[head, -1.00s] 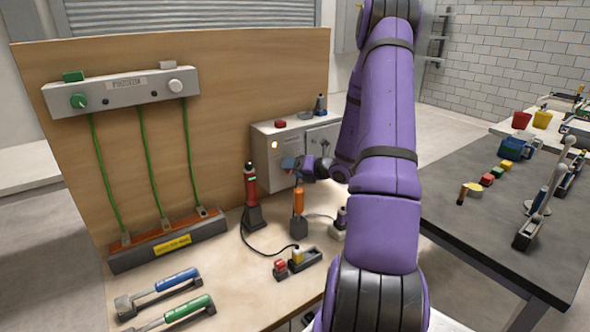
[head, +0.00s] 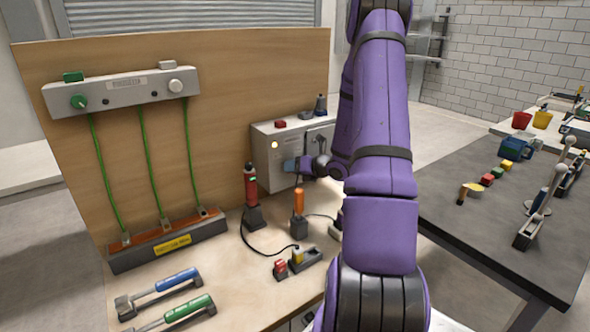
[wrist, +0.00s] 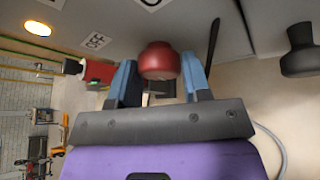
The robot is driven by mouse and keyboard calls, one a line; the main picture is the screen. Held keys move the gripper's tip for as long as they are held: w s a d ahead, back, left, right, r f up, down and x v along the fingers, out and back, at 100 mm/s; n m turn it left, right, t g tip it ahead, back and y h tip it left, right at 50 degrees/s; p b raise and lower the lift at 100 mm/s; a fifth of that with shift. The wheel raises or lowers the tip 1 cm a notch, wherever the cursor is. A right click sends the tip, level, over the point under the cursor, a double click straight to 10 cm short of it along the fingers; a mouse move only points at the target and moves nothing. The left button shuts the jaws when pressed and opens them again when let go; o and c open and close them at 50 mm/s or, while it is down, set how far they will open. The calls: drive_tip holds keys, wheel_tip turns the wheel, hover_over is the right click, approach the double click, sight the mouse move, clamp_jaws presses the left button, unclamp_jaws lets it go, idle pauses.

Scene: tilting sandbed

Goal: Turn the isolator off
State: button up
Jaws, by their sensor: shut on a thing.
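The isolator is a grey wall box (head: 262,160) on the wooden board, with a small pale lamp (head: 275,145) on its front. The lamp (wrist: 38,28) looks lit in the wrist view, near an OFF label (wrist: 97,41). A round red knob (wrist: 160,58) sits between the blue fingers of my gripper (wrist: 160,80). My gripper is shut on this knob. In the head view my gripper (head: 291,166) is at the front of the box, and the knob is hidden there.
A red tool (head: 250,186) and an orange-handled tool (head: 298,202) stand upright on the bench below the box. A small block with red and yellow parts (head: 297,262) lies in front. A red button (head: 280,124) is on top of the box. A grey table (head: 470,225) stands at right.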

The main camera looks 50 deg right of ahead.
drive_tip(key=n+h, duration=0.2)
drive_tip(key=n+g+h, duration=0.1)
drive_tip(key=n+h, duration=0.1)
drive_tip(key=a+n+g+h, duration=0.1)
drive_tip(key=n+h, duration=0.1)
drive_tip(key=n, duration=0.1)
drive_tip(key=shift+w+r, duration=0.1)
idle(0.5)
idle(0.5)
drive_tip(key=o, duration=0.9)
drive_tip(key=shift+d, duration=0.1)
